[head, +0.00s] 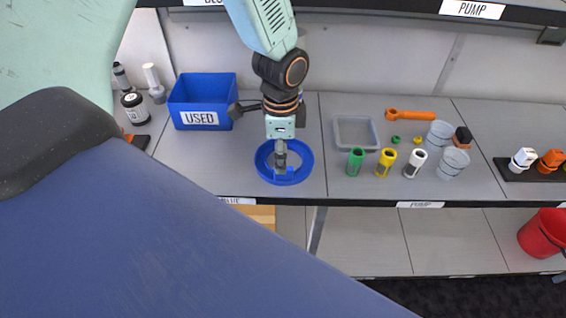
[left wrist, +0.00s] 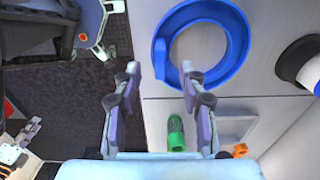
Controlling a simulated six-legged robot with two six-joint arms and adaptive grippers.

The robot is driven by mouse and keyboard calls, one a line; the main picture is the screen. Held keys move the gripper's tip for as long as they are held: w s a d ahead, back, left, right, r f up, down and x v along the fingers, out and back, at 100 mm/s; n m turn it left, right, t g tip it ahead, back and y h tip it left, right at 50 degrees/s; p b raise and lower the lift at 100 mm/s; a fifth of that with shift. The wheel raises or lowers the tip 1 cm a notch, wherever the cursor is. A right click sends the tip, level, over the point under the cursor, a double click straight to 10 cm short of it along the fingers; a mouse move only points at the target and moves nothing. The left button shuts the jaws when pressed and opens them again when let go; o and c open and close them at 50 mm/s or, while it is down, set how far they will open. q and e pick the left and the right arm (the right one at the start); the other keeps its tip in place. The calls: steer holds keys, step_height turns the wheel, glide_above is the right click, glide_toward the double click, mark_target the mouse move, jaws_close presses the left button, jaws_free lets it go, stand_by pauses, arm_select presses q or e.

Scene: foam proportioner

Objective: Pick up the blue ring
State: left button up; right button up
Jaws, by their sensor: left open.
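The blue ring (head: 306,162) lies flat on the grey shelf near its front edge. It also shows at the top of the left wrist view (left wrist: 238,50), with bare shelf inside it. My left gripper (head: 281,165) hangs over the ring, and part of the ring is hidden behind it in the head view. In the left wrist view the left gripper (left wrist: 160,70) is open and empty, its fingertips on either side of the ring's near rim in the picture. I cannot tell whether they touch it.
A blue bin (head: 205,88) marked USED stands behind left. A grey tray (head: 372,146) and green (head: 355,162), yellow (head: 385,163) and white (head: 414,164) cylinders stand to the right. Clear cups (head: 453,165) are further right. An upper shelf edge runs above.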

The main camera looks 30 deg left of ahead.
arm_select(q)
steer(key=f, duration=0.2)
steer(key=d+f, duration=0.1)
steer(key=f, duration=0.1)
steer(key=shift+w+f, duration=0.2)
steer(key=shift+f, duration=0.05)
steer(key=shift+s+a+f, duration=0.1)
steer(key=shift+s+a, duration=0.1)
steer(key=shift+a, duration=0.2)
steer(key=shift+w+d, duration=0.25)
steer(key=shift+d, duration=0.05)
steer(key=c, duration=0.5)
steer(key=shift+s+a, duration=0.2)
steer(key=shift+a, duration=0.05)
jaws_close()
steer(key=shift+w+d, duration=0.2)
